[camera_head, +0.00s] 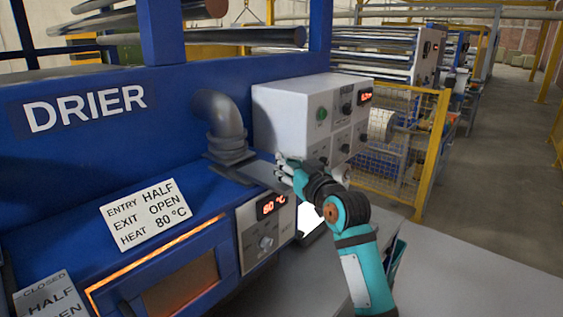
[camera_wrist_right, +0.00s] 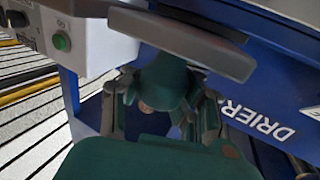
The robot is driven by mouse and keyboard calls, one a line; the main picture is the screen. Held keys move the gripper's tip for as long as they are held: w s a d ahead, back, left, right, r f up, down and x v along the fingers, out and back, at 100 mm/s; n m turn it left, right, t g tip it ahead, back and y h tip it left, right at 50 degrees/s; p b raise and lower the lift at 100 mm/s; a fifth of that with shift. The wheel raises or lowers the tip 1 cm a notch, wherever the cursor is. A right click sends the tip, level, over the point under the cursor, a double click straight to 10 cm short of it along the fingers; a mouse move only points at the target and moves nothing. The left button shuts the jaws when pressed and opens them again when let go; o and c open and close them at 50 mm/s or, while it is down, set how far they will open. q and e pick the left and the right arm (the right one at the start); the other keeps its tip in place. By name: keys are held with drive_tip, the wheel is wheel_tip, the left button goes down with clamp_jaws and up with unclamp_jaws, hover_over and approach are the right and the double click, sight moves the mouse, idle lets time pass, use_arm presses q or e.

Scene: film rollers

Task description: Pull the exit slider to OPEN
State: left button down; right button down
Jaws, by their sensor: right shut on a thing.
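The blue drier (camera_head: 80,110) fills the left of the head view. A flat grey slider plate (camera_head: 232,174) lies at the base of the bent grey pipe (camera_head: 226,125) and runs toward my right gripper (camera_head: 288,172), by the drier's right end. My right gripper is shut on what looks like the exit slider's end, mostly covered by the fingers. In the right wrist view a grey bar (camera_wrist_right: 180,42) lies across just beyond the gripper (camera_wrist_right: 163,95). The slider's own position marks are not visible there. My left gripper is out of view.
A white control box (camera_head: 285,110) stands just behind my right gripper. A card (camera_head: 147,213) reads entry HALF, exit OPEN, heat 80 °C. The display (camera_head: 271,204) shows 80 °C. A CLOSED/HALF/OPEN scale (camera_head: 52,297) is at lower left. A yellow fence (camera_head: 432,150) stands behind.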

sight(297, 168)
drive_tip(key=shift+f, duration=0.7)
drive_tip(key=c, duration=1.7)
unclamp_jaws()
drive_tip(key=shift+o, duration=1)
drive_tip(key=shift+s+d+r, duration=0.1)
drive_tip(key=shift+s+d, duration=0.1)
drive_tip(key=shift+s, duration=0.05)
drive_tip(key=o, duration=0.5)
drive_tip(key=shift+s+d+r, duration=0.25)
drive_tip(key=shift+s+r, duration=0.05)
drive_tip(key=shift+s, duration=0.2)
drive_tip(key=shift+s+d+r, duration=0.2)
drive_tip(key=shift+s+r, duration=0.05)
drive_tip(key=shift+s, duration=0.2)
drive_tip(key=shift+c, duration=0.2)
drive_tip(key=shift+o, duration=0.9)
drive_tip(key=shift+s+d+r, duration=0.1)
drive_tip(key=shift+s, duration=0.05)
drive_tip(key=shift+w, duration=0.4)
drive_tip(key=shift+w+a+f, duration=0.15)
drive_tip(key=shift+a+f, duration=0.05)
drive_tip(key=shift+a, duration=0.05)
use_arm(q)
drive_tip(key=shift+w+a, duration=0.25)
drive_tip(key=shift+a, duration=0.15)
use_arm(e)
drive_tip(key=v, duration=1.2)
